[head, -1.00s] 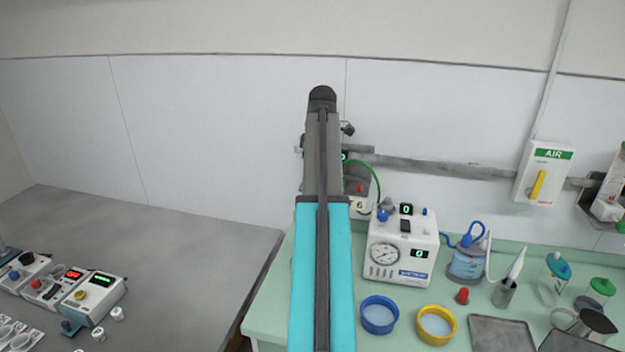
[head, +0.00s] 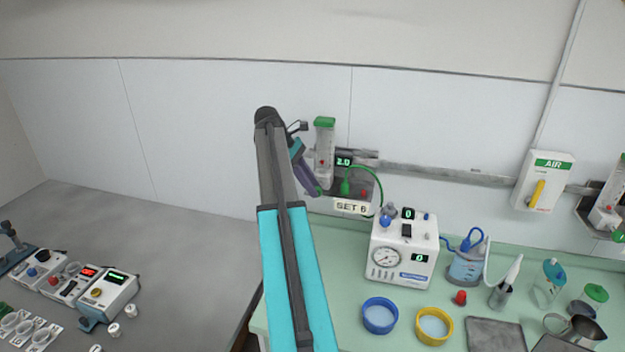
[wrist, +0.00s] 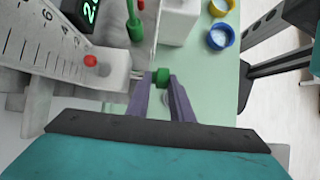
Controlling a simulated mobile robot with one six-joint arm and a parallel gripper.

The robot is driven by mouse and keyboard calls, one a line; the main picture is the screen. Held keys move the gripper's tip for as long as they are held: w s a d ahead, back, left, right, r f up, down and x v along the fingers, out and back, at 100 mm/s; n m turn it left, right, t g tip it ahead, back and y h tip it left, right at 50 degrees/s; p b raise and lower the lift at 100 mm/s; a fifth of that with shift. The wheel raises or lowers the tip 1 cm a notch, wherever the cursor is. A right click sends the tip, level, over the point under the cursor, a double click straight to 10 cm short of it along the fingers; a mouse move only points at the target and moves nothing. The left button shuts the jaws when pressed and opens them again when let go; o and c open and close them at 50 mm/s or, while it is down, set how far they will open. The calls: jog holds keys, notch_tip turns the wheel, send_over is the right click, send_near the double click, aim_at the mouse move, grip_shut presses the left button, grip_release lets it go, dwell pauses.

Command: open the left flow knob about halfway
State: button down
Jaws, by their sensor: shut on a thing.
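The left flow knob (wrist: 162,76) is green and sits between the two purple fingertips of my gripper (wrist: 161,82) in the wrist view. My gripper is shut on it. In the head view my gripper (head: 316,188) reaches the lower end of the left flowmeter (head: 323,150), a clear tube with a green cap on the wall rail. The flowmeter's scale and red float (wrist: 90,61) show in the wrist view. The display (head: 344,161) beside it reads 2.0, and the label (head: 351,207) below says SET 6. The fingers hide part of the knob.
A green hose (head: 365,169) loops beside the flowmeter. A white gauge box (head: 403,250), a blue bowl (head: 380,316) and a yellow bowl (head: 433,325) stand on the green counter below. A yellow-levered AIR box (head: 543,182) hangs at right.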

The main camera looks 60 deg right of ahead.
jog(key=shift+a+f+g+p, duration=0.35)
jog(key=shift+g+p, duration=0.45)
jog(key=shift+p, duration=0.15)
jog(key=shift+f, duration=0.1)
jog(key=c, duration=1.7)
grip_release()
jog(key=shift+d+r, duration=0.1)
jog(key=shift+r, duration=0.1)
